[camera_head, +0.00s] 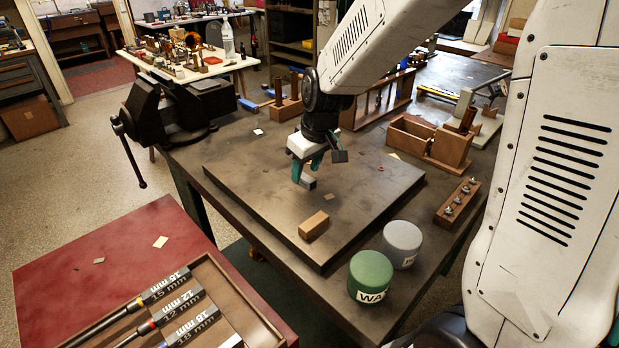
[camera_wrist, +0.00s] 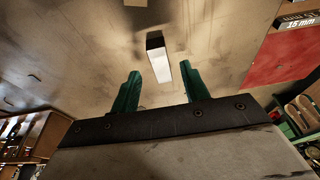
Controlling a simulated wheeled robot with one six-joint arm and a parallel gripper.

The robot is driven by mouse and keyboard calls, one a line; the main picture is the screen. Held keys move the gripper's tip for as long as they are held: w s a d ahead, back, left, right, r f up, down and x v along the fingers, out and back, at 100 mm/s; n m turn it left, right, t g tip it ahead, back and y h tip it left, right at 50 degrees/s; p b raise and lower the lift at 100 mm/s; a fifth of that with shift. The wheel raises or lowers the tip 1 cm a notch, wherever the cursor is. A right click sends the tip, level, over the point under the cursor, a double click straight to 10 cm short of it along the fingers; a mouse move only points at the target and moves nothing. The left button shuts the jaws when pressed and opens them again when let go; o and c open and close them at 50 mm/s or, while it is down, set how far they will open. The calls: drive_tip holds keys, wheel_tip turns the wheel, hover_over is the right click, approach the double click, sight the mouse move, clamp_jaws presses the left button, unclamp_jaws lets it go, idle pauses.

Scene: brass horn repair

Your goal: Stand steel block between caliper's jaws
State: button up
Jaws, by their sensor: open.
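The steel block (camera_head: 308,183) is a small grey block on the dark flat plate (camera_head: 250,205), just below my gripper (camera_head: 307,168). In the wrist view the steel block (camera_wrist: 160,62) shows a dark end and a bright face, in line with the gap between my green fingertips (camera_wrist: 160,70). My gripper is open and points down at the plate. I cannot tell whether either finger touches the block. I cannot make out the caliper or its jaws for certain in either view.
A tan wooden block (camera_head: 314,225) lies on the plate nearer the front. A green jar (camera_head: 371,273) and a grey jar (camera_head: 402,240) stand at front right. A wooden peg rack (camera_head: 457,203) and an open wooden box (camera_head: 428,143) are to the right. A vise (camera_head: 170,110) is at left.

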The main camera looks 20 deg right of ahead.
drive_tip(key=shift+x, duration=0.95)
drive_tip(key=shift+c, duration=0.3)
clamp_jaws()
drive_tip(key=shift+r, duration=0.1)
drive_tip(key=shift+r, duration=0.5)
drive_tip(key=v, duration=0.2)
drive_tip(key=shift+s+a+r, duration=0.1)
drive_tip(key=shift+s+r, duration=0.15)
drive_tip(key=shift+r, duration=0.1)
drive_tip(key=s, duration=0.5)
drive_tip(key=s+r, duration=0.1)
drive_tip(key=s, duration=0.9)
drive_tip(key=shift+r, duration=0.15)
